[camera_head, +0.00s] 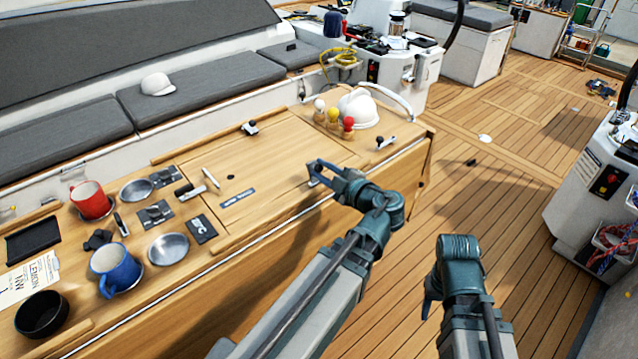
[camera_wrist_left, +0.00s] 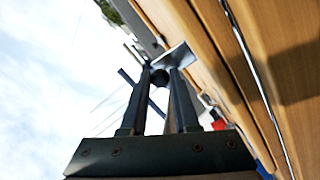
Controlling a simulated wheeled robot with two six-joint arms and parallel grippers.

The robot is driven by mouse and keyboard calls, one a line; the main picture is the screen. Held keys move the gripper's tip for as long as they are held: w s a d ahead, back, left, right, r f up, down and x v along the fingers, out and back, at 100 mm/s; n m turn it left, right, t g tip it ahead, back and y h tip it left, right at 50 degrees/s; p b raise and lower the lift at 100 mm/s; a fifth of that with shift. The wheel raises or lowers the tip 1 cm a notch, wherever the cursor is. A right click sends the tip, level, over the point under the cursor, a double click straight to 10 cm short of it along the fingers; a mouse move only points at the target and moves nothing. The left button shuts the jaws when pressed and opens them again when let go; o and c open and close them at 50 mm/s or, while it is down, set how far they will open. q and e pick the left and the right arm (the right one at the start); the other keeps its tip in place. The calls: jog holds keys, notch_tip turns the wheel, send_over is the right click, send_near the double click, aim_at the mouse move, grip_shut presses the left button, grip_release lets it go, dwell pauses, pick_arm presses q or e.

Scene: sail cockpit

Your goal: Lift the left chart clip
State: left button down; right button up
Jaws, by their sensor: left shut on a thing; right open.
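My left gripper (camera_head: 315,172) is at the near edge of the wooden chart table (camera_head: 285,140). It is shut on a chart clip, of which only a little shows between the fingers in the head view. In the left wrist view, the clip (camera_wrist_left: 176,56) shows a pale metal plate and a dark round knob between the fingertips (camera_wrist_left: 163,76), close to the wood edge. I cannot tell whether it touches the wood. Similar clips stand at the table's far edge (camera_head: 250,128) and right end (camera_head: 386,142). My right gripper (camera_head: 431,292) hangs over the deck, mostly hidden by its wrist.
Red (camera_head: 91,200) and blue (camera_head: 115,268) mugs, metal dishes and small items crowd the left end. The wooden deck (camera_head: 520,220) at right is mostly clear.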

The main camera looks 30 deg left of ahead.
pick_arm(q)
jog(key=y+b, duration=0.1)
jog(key=b, duration=0.2)
jog(key=d+f+t+y+b, duration=0.1)
jog(key=b, duration=0.1)
jog(key=f+y+b, duration=0.1)
jog(key=y+b, duration=0.1)
jog(key=b, duration=0.1)
jog(key=shift+s+d+f+t+b, duration=0.1)
jog(key=shift+s+d+t+b, duration=0.2)
jog(key=shift+s+t, duration=0.1)
jog(key=shift+d+t+y+b, duration=0.1)
jog(key=shift+t+y+b, duration=0.3)
jog(key=shift+b, duration=0.6)
jog(key=c, duration=0.7)
grip_release()
jog(key=shift+o, duration=0.2)
jog(key=shift+d, duration=0.1)
